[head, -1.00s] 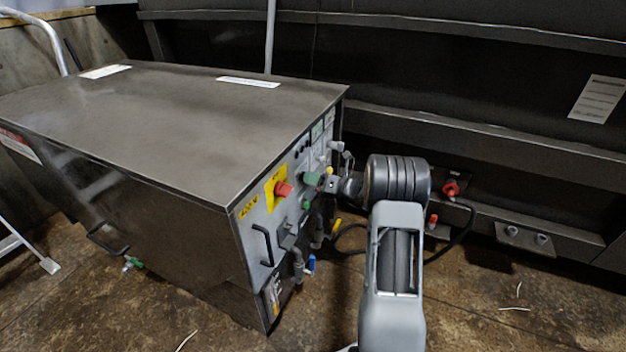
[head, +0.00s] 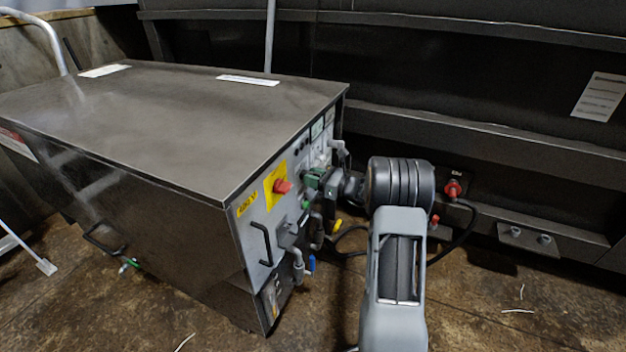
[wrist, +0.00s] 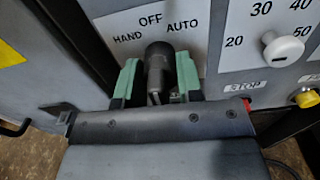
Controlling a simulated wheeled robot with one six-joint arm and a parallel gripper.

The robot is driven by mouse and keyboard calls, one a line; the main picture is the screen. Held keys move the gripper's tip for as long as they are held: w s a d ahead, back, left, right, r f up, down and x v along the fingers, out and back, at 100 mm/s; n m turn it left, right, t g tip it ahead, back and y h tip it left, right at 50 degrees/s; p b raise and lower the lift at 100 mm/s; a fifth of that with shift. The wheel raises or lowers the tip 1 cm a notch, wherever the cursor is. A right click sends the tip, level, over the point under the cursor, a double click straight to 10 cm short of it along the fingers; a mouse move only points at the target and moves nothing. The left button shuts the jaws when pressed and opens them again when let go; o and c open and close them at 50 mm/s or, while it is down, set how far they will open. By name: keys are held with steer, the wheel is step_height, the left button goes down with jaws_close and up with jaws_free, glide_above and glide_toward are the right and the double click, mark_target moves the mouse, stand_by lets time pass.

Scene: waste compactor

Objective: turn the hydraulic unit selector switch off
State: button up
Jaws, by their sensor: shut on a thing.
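The selector switch (wrist: 157,58) is a dark knob on the grey control panel, with HAND, OFF and AUTO printed around its upper side. In the wrist view the green fingers of my gripper (wrist: 158,76) stand on either side of the knob and are shut on it. The knob's pointer mark is not visible, so its exact setting is hard to read. In the head view my gripper (head: 315,178) is at the front panel of the hydraulic unit (head: 170,130), and its fingers hide the switch.
A red knob on a yellow plate (head: 282,186) sits left of my gripper. In the wrist view a white dial knob (wrist: 284,49), a STOP label (wrist: 246,86) and a yellow button (wrist: 306,97) lie to the right. A black handle (head: 262,243) and pipes project below.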

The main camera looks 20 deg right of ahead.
stand_by(0.3)
steer(key=o, duration=0.6)
steer(key=shift+c, duration=0.2)
steer(key=p+v, duration=0.3)
steer(key=v, duration=1)
steer(key=shift+s+d, duration=0.25)
steer(key=shift+s, duration=0.1)
